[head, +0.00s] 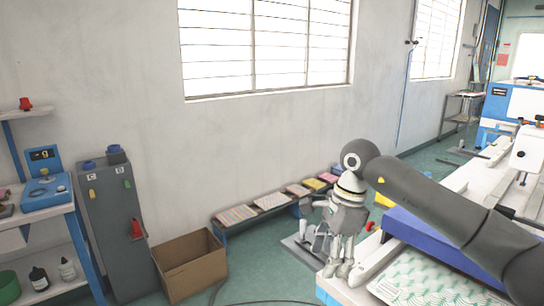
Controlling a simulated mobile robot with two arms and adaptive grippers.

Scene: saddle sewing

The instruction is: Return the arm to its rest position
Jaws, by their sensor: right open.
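My right arm comes in from the right, bent at a dark grey elbow-like joint. My right gripper (338,268) hangs down from it, open, with nothing seen between its fingers. It is over or just in front of the near left corner of the white work table (372,262); I cannot tell whether it touches the table. My left gripper is not in view.
A patterned sheet (430,280) and a blue block (440,242) lie on the table beneath my right arm. A low bench (222,233) with colored stacks runs along the wall. An open cardboard box (190,266) stands left, beside a grey cabinet (112,220). Green floor between is mostly clear.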

